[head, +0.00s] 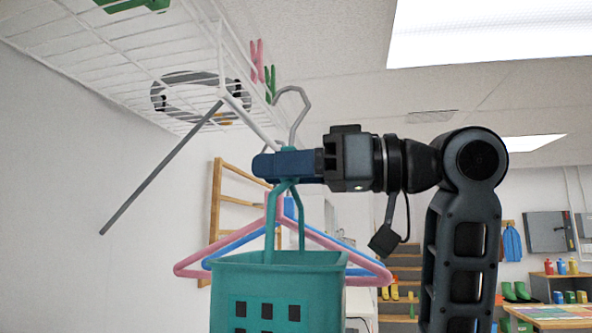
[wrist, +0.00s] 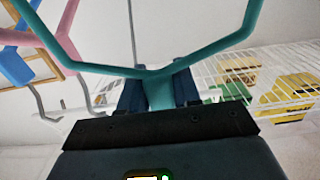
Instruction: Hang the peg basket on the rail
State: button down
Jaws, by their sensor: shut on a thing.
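The teal peg basket (head: 278,262) hangs upright below my gripper (head: 287,165) in the head view. My gripper's blue fingers are shut on the top of its teal handle, which also shows between the fingertips in the wrist view (wrist: 160,92). The white rail (head: 258,128) runs along the front of the wire shelf, left of the hook. I cannot tell whether hook and rail touch.
A pink hanger (head: 190,266) and a blue hanger (head: 355,262) are close behind the basket. A grey brace (head: 155,178) slants beneath. Open space lies below the shelf.

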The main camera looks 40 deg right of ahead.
jog(key=w+a+f+b, duration=0.2)
jog(key=w+a, duration=0.1)
jog(key=w, duration=0.1)
jog(key=shift+w+a+f+b, duration=0.15)
jog(key=shift+w+f+b, duration=0.1)
jog(key=shift+f+b, duration=0.15)
dwell(0.5)
